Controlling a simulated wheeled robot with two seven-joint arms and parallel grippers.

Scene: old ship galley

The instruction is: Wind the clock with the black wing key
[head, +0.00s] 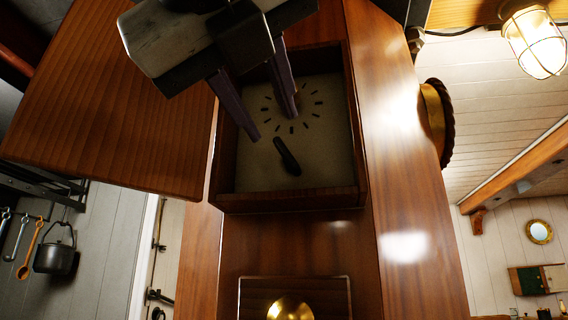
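The clock is a tall wooden case with a recessed square box (290,200) holding a pale dial (318,150) with a ring of black marks. A black elongated piece (287,156), which looks like the wing key, sits tilted on the lower part of the dial. My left gripper (271,126) comes in from above, in front of the dial. Its two dark fingers are apart with nothing visible between them. The fingertips are just above the black piece in the picture; I cannot tell their depth gap. The gripper hides the dial's upper part. My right gripper is not in view.
A wooden door panel (115,95) stands open left of the dial. A brass round piece (290,309) shows in the lower panel. A brass fitting (434,110) sticks out on the case's right side. A caged lamp (535,42) glows at upper right. A pot (55,256) hangs at left.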

